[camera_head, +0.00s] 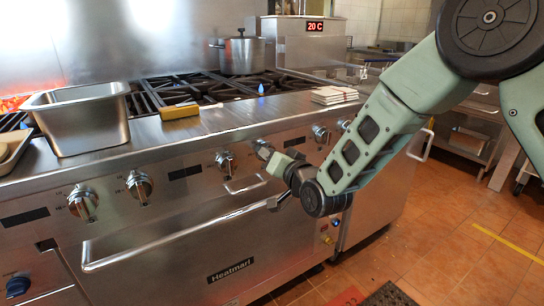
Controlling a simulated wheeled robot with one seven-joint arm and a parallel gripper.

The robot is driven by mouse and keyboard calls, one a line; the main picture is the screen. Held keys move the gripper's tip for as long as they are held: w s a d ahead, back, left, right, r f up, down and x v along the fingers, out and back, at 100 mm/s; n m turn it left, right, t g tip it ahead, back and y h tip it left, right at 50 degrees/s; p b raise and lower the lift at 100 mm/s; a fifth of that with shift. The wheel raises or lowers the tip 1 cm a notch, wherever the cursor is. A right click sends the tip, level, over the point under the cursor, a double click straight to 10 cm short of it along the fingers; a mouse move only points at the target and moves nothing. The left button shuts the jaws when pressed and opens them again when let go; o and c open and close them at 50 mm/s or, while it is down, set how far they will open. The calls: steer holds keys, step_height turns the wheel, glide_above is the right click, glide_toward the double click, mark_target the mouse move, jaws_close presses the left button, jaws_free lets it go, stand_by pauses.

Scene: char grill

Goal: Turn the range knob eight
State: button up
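The range (200,205) has a steel front panel with a row of silver knobs. One knob (83,202) is at the far left, another (139,186) beside it, and a third (226,161) near the middle. Two more, a knob (320,133) and a smaller-looking one (343,125), are at the right, partly behind or beside my arm. I cannot tell which knob is number eight. My gripper (265,151) is at the panel, between the middle knob and the right ones. Its fingertips are small and overlap the panel there; whether they hold a knob is unclear.
A long oven handle (170,240) runs below the knobs. A steel pan (85,118), a yellow sponge-like block (180,111) and a stack of white squares (334,95) rest on top. A pot (242,54) stands at the back. Tiled floor is open at right.

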steer(key=o, duration=1)
steer(key=shift+c, duration=0.2)
steer(key=v, duration=1.7)
steer(key=shift+s, duration=0.2)
steer(key=shift+d, duration=0.1)
